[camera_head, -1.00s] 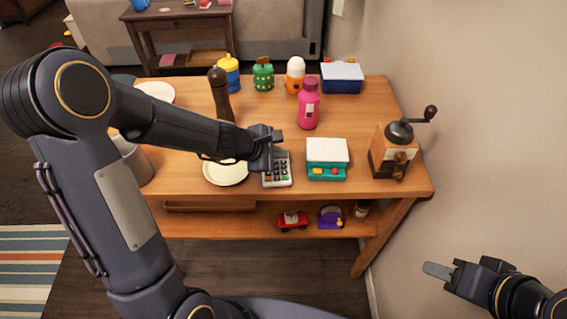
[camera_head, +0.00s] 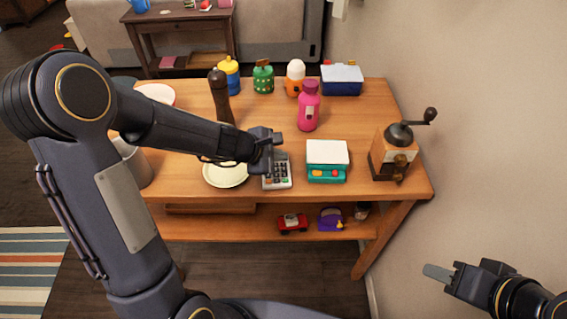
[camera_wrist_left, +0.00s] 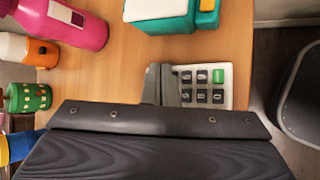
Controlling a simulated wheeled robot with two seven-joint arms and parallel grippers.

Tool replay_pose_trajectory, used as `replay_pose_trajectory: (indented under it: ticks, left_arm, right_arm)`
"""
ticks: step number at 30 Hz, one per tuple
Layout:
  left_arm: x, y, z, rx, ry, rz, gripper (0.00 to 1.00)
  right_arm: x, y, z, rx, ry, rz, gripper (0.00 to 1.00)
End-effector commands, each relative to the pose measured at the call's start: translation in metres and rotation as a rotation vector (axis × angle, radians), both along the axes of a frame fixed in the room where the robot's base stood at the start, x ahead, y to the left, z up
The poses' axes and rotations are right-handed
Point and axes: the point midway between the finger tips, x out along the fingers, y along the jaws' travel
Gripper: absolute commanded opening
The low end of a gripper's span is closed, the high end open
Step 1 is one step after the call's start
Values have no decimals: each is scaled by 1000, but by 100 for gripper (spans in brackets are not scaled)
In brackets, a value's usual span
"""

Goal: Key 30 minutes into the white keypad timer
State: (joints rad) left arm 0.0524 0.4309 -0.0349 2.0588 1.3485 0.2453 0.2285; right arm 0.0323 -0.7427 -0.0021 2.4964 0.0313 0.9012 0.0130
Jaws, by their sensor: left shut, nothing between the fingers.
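The white keypad timer (camera_head: 277,173) lies on the wooden table near its front edge, with dark keys plus green and orange ones. It also shows in the left wrist view (camera_wrist_left: 214,86), partly covered by my gripper. My left gripper (camera_head: 274,152) is shut and empty, over the timer's far end; its fingers (camera_wrist_left: 162,84) reach over the left part of the timer in the wrist view. The timer's display is hidden, and I cannot tell whether the fingers touch a key. My right gripper (camera_head: 440,273) is away from the table at the lower right; its jaw opening is unclear.
A cream plate (camera_head: 226,176) lies just left of the timer, and a teal and white box (camera_head: 327,162) just right. A wooden grinder (camera_head: 392,155), pink bottle (camera_head: 309,107) and dark pepper mill (camera_head: 219,95) stand around. The table's front edge is close to the timer.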

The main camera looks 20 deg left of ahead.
Motion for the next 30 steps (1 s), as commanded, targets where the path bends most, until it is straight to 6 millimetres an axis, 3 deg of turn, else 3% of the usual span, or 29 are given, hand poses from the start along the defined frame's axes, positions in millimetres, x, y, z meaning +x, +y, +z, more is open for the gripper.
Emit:
replay_pose_trajectory:
  ticks: [22, 30]
  left_arm:
    - [0, 0, -1, 0, 0, 0, 0]
    - [0, 0, -9, 1, 0, -1, 0]
  right_arm:
    - [0, 0, 0, 0, 0, 0, 37]
    - [0, 0, -10, 0, 0, 0, 37]
